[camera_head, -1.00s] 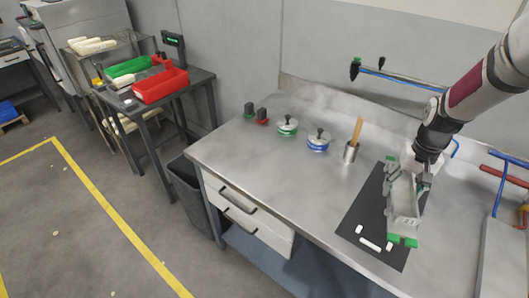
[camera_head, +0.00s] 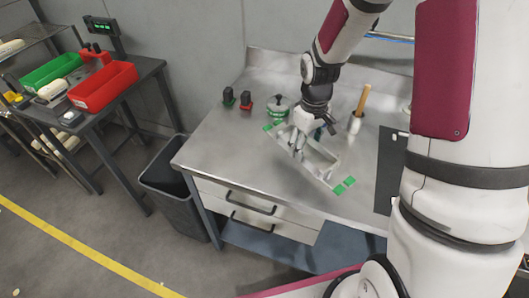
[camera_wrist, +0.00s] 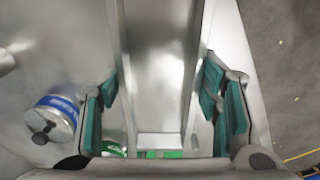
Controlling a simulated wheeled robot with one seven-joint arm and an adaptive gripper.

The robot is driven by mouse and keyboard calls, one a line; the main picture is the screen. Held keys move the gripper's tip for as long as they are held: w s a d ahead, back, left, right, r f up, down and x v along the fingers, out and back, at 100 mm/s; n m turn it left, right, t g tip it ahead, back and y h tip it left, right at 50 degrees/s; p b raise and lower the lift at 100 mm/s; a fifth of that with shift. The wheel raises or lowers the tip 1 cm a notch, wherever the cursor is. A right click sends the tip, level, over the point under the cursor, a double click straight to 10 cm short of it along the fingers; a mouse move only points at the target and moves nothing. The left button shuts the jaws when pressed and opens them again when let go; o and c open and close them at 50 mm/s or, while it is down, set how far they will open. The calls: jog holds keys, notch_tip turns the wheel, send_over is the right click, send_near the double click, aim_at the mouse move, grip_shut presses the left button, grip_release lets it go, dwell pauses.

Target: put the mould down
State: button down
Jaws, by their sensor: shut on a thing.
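The mould is a long grey trough with green pieces at its ends (camera_head: 322,160). In the head view it lies slantwise over the steel bench, left of the dark mat (camera_head: 391,165). My gripper (camera_head: 299,146) is shut on the mould, near its far half. In the wrist view the mould's trough (camera_wrist: 158,65) runs between my gripper's teal finger pads (camera_wrist: 160,110), one on each side. I cannot tell whether the mould touches the bench top or hangs above it.
A green-rimmed lidded pot (camera_head: 277,110) stands close to the mould's far end. A blue-rimmed one (camera_wrist: 58,115) shows beside my gripper in the wrist view. The bench (camera_head: 215,140) is bare at left.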

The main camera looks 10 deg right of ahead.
aim_at(284, 146)
jog(key=s+n, duration=0.2)
jog(key=s, duration=0.1)
jog(key=s+d+f+n+b, duration=0.1)
jog(key=s+n, duration=0.1)
jog(key=s, duration=0.1)
jog(key=s+f+n+b, duration=0.1)
jog(key=s+n, duration=0.1)
jog(key=s, duration=0.1)
jog(key=shift+s+d+f, duration=0.2)
jog(key=shift+d+f, duration=0.05)
jog(key=shift+d, duration=0.15)
jog(key=w+a, duration=0.2)
jog(key=w, duration=0.2)
jog(key=w+a+f+b, duration=0.1)
jog(key=w+a, duration=0.1)
jog(key=w, duration=0.3)
jog(key=w+a, duration=0.2)
jog(key=w, duration=0.3)
jog(key=shift+a+f, duration=0.25)
jog(key=shift+a, duration=0.1)
jog(key=shift+w+f, duration=0.1)
jog(key=shift+f, duration=1.65)
jog(key=shift+f, duration=0.15)
jog(key=c, duration=0.5)
grip_release()
